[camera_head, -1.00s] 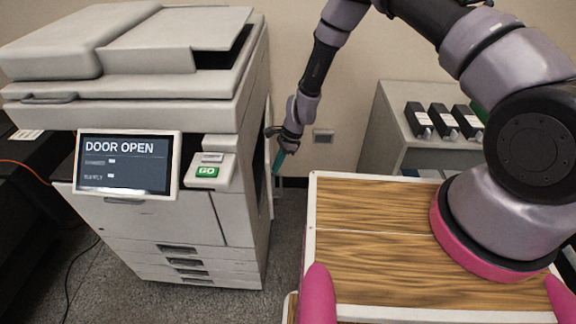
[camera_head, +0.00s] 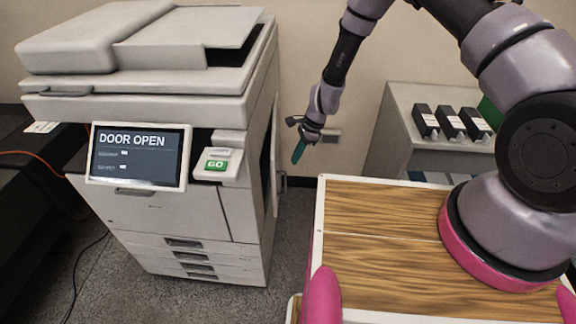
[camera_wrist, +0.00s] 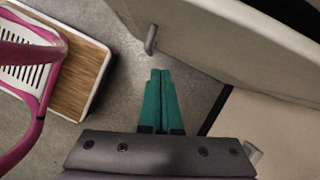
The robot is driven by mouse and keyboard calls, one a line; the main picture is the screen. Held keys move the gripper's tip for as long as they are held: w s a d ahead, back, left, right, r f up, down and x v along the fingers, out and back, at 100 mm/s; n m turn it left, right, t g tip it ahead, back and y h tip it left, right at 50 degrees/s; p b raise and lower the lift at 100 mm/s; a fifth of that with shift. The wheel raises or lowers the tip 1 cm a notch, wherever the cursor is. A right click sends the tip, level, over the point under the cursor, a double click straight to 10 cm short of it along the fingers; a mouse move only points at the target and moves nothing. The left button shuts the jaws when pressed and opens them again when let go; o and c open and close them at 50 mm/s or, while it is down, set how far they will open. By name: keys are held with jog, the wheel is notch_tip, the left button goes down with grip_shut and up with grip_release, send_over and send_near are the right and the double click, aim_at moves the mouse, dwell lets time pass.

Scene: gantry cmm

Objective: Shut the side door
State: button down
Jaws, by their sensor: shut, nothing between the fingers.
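The side door (camera_head: 275,165) is on the right side of the grey-white copier (camera_head: 180,110). It stands open and shows nearly edge-on, with a dark gap between it and the body. A small grey handle (camera_head: 282,182) sticks out from it. My gripper (camera_head: 298,152) has teal fingers pointing down, just right of the door and above the handle, apart from the door. In the wrist view the fingers (camera_wrist: 161,74) are together and empty. The pale door panel (camera_wrist: 225,45) fills the upper right there, and its handle (camera_wrist: 151,40) lies beyond the fingertips. The copier's screen (camera_head: 138,157) reads DOOR OPEN.
A wood-topped surface (camera_head: 375,225) at the right carries my arm's base. A grey shelf unit (camera_head: 400,135) with several dark boxes stands behind it. The wall (camera_head: 300,60) is behind my gripper. Grey floor (camera_head: 297,210) shows between copier and wooden top. A green GO button (camera_head: 216,165) is beside the screen.

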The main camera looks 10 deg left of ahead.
jog(key=s+d+v, duration=0.1)
jog(key=v, duration=0.6)
jog(key=m+y, duration=0.3)
jog(key=y, duration=0.5)
send_near(285, 173)
jog(key=x, duration=0.4)
jog(key=shift+a+r, duration=0.1)
jog(key=shift+a, duration=0.45)
jog(key=shift+s+a, duration=0.15)
jog(key=shift+a, duration=0.85)
jog(key=shift+s+a, duration=0.15)
jog(key=shift+a, duration=0.85)
